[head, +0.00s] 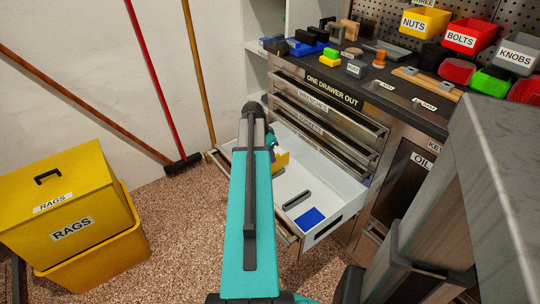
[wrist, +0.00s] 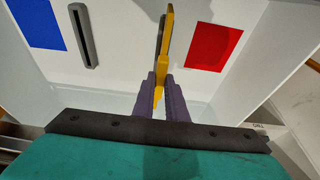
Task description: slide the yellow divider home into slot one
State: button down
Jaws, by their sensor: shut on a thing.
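The yellow divider (wrist: 166,45) stands edge-on between the purple fingers of my gripper (wrist: 159,88), which is shut on it. In the head view the divider (head: 282,159) shows partly at the far-left end of the open drawer (head: 348,208), beside my arm. In the wrist view a dark slotted strip (wrist: 160,32) shows just behind the divider's left edge, mostly hidden by it. A second grey slotted strip (wrist: 85,36) lies empty to the left. No number is readable on either strip. Whether the divider touches a slot cannot be told.
A blue patch (wrist: 36,22) and a red patch (wrist: 214,46) flank the strips on the white drawer floor. The drawer's walls surround the gripper. Shut drawers (head: 325,118) and a cluttered worktop rise behind. A yellow rags bin (head: 75,222) stands at left.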

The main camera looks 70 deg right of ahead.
jog(key=shift+f, duration=0.45)
jog(key=c, duration=1.7)
grip_release()
jog(key=shift+r, duration=0.1)
jog(key=p+v, duration=0.1)
jog(key=v, duration=1.2)
jog(key=shift+w+a+r, duration=0.1)
jog(key=shift+a+r, duration=0.05)
jog(key=shift+r, duration=0.15)
